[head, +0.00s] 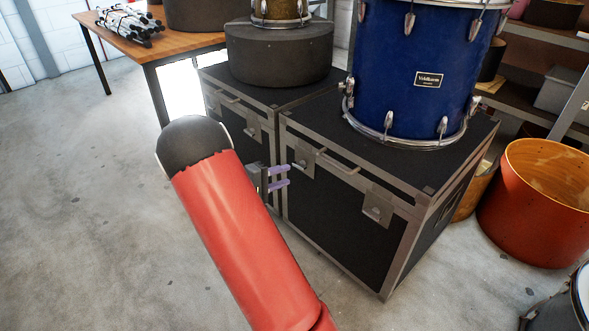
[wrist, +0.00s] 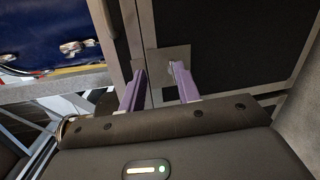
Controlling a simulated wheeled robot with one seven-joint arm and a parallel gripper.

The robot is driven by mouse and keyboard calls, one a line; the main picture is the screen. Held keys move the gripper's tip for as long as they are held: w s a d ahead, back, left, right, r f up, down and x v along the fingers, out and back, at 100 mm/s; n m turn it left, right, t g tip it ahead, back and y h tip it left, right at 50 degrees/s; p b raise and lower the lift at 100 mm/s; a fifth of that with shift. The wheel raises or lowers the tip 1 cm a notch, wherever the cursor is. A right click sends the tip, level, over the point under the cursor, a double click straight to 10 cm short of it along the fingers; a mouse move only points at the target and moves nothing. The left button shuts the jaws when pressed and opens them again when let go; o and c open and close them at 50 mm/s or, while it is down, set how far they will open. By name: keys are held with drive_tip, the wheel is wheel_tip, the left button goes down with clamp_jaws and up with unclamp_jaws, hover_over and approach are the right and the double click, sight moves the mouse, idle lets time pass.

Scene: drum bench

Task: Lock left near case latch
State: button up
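The near black case (head: 330,215) with metal edges stands on the floor. Its left latch (head: 307,158) sits on a metal plate at the upper left of the front face; a second latch (head: 377,207) is on the right. My gripper (head: 288,175) has purple fingers, apart and empty, just below and left of the left latch. In the wrist view my gripper (wrist: 157,66) is open, its fingertips near a metal latch plate (wrist: 174,57). One finger overlaps the plate in the picture. I cannot tell whether they touch, or whether the latch is locked.
A blue drum (head: 415,65) stands on the near case. A second black case (head: 225,108), with a round dark drum case (head: 280,55) on top, is close at the left. An orange drum (head: 535,215) is at the right. The floor at left is clear.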

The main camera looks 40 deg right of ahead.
sight(297, 167)
drive_tip(key=w+d+f, duration=0.1)
drive_tip(key=d, duration=0.2)
drive_tip(key=w+d+f+n+t+h, duration=0.1)
drive_tip(key=d, duration=0.1)
drive_tip(key=w+d+f+n+t, duration=0.1)
drive_tip(key=w+d+f, duration=0.1)
drive_tip(key=d, duration=0.1)
drive_tip(key=shift+d+h+p, duration=0.35)
drive_tip(key=shift+h, duration=0.05)
clamp_jaws()
